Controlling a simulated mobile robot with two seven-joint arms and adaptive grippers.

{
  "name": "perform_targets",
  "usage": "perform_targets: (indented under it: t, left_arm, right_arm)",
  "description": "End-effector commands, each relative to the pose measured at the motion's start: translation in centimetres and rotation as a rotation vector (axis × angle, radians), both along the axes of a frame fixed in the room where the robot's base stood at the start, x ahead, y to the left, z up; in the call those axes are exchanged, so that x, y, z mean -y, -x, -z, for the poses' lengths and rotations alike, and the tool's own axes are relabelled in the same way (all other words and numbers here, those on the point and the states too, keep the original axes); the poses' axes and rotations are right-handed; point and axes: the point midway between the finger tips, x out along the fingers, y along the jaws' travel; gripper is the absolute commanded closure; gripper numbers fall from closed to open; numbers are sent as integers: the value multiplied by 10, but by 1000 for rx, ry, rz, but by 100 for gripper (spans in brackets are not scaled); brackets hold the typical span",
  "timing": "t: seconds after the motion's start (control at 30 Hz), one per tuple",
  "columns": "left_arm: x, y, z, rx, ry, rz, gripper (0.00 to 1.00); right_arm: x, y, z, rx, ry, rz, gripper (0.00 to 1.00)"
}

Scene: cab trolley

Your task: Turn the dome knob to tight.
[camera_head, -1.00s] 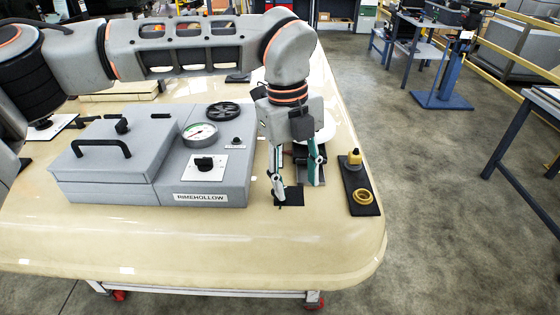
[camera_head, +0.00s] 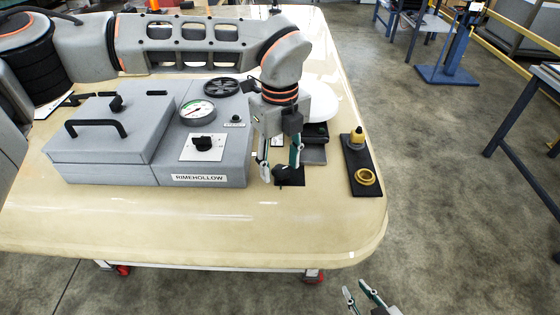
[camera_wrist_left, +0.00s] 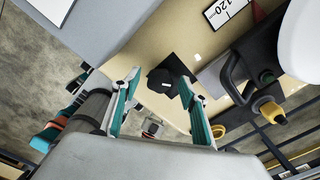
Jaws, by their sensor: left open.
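A dark round knob (camera_head: 290,175) sits on a black square plate (camera_head: 291,186) on the cream table, right of the grey RIMEHOLLOW box. I take it for the dome knob; a white dome (camera_head: 319,103) stands behind it. My left gripper (camera_head: 280,172) is open, pointing down over the knob and partly covering it. In the left wrist view the knob (camera_wrist_left: 160,79) shows between the open fingers (camera_wrist_left: 160,98), beyond the tips and apparently untouched. I cannot read its setting. My right gripper (camera_head: 357,288) is open and empty at the bottom edge, off the table's front.
The grey RIMEHOLLOW box (camera_head: 205,178) with a gauge (camera_head: 196,112), selector knob and black handle is close on the left. A black plate with a yellow ring (camera_head: 365,177) and yellow-based knob (camera_head: 357,137) lies to the right. The table's front is clear.

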Motion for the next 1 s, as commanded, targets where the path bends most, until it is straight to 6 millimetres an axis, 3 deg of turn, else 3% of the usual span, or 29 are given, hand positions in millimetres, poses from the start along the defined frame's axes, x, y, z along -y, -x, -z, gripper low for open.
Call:
perform_targets:
  t: [0.17, 0.33, 0.73, 1.0]
  left_arm:
    - [0, 0, 0, 0, 0, 1, 56]
    - [0, 0, 0, 0, 0, 1, 95]
    - [0, 0, 0, 0, 0, 43, 95]
    - [1, -1, -1, 2, 0, 209, 95]
  right_arm:
    - [0, -1, -2, 3, -1, 1, 74]
    - [0, 0, -1, 1, -1, 1, 74]
    - [1, 4, 5, -10, 1, 1, 74]
    - [1, 4, 8, -11, 1, 2, 74]
